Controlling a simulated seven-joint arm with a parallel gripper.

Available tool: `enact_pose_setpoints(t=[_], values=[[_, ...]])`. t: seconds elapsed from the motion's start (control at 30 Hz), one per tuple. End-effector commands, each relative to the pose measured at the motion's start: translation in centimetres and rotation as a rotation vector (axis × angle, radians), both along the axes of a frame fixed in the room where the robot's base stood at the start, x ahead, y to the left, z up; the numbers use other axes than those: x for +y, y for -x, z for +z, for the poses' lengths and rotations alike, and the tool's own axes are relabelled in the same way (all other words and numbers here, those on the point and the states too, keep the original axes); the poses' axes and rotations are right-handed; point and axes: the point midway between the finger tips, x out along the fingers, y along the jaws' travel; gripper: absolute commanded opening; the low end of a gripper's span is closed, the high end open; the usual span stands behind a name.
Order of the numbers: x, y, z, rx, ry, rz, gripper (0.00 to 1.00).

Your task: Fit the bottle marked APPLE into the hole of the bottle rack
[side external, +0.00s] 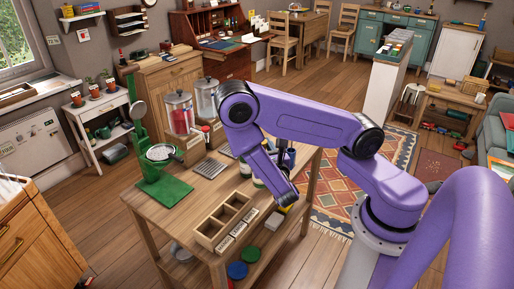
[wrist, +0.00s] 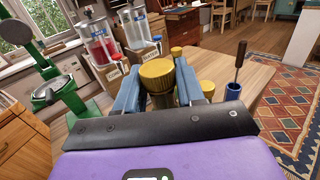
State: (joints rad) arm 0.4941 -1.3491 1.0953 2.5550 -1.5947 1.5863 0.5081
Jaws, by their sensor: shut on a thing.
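My gripper (wrist: 158,80) is shut on a yellow-capped bottle (wrist: 157,72), with one blue-grey finger on each side of it in the wrist view. Its label is hidden, so I cannot read whether it says APPLE. Two more yellow caps show beyond and right of the fingers, a far one (wrist: 177,51) and a nearer one (wrist: 206,88). In the side view my purple arm hides most of the grip; a dark bottle with a pale label (side external: 258,183) shows beside it. A wooden box with open compartments (side external: 205,240) and front labels stands at the table's near edge; I cannot tell whether it is the bottle rack.
The wooden table (side external: 160,214) carries a green press-like stand (side external: 166,190) at left and two drink dispensers (side external: 180,114) behind. A blue cup (wrist: 233,92) holding a screwdriver-like tool stands right of the fingers. Bare tabletop lies left of the compartment box.

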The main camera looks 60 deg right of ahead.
Motion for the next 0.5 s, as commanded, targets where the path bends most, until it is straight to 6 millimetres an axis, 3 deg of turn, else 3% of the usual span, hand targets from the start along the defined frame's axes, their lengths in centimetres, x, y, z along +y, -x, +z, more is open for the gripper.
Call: enact_pose_setpoints(t=[0.5], values=[[0.7, 4.1, 1.9, -0.003, -0.002, 0.002, 0.0]])
